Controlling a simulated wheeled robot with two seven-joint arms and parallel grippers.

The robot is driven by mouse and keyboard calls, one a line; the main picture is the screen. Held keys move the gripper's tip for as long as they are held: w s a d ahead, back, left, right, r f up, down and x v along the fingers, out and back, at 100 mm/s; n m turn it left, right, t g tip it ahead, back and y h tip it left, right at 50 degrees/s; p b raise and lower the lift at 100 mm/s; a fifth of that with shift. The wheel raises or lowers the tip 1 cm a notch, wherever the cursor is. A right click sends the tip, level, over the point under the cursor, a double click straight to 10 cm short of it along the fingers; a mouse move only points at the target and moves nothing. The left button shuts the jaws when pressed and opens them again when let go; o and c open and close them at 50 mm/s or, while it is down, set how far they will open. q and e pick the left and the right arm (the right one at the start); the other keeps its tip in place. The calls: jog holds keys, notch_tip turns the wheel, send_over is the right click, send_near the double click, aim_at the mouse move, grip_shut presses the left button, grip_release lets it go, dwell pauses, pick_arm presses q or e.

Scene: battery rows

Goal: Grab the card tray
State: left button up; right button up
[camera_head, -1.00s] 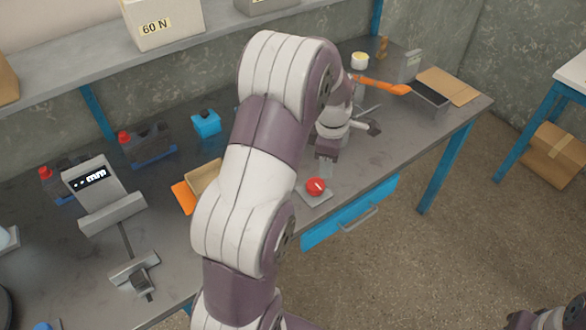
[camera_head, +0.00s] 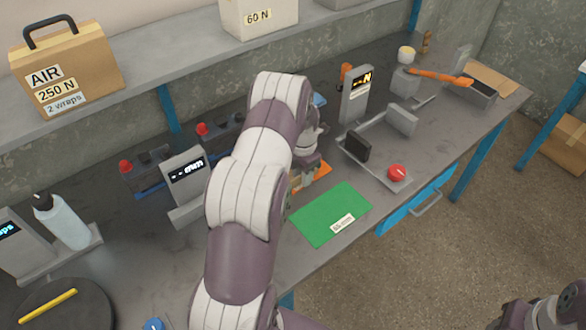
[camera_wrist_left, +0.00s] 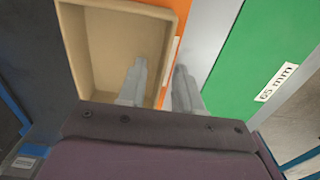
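The card tray (camera_wrist_left: 105,50) is a shallow tan box. In the left wrist view it lies on an orange mat (camera_wrist_left: 172,20), left of centre, with its near part hidden by my gripper. In the head view my left arm hides most of it; the orange mat (camera_head: 321,170) shows beside the gripper. My left gripper (camera_wrist_left: 160,88) is open and points down at the tray's right side. One finger overlaps the tray's inside, the other is outside its right wall. Contact cannot be told. My left gripper (camera_head: 306,172) is partly hidden in the head view. My right gripper's fingers do not show.
A green mat (camera_head: 330,214) marked 65 mm lies right of the tray. Further right are a metal fixture with a red button (camera_head: 397,172) and a display post (camera_head: 355,97). Another display stand (camera_head: 186,172) stands to the left. A shelf is behind.

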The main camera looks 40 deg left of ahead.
pick_arm(q)
jog(key=shift+f, duration=0.1)
grip_shut()
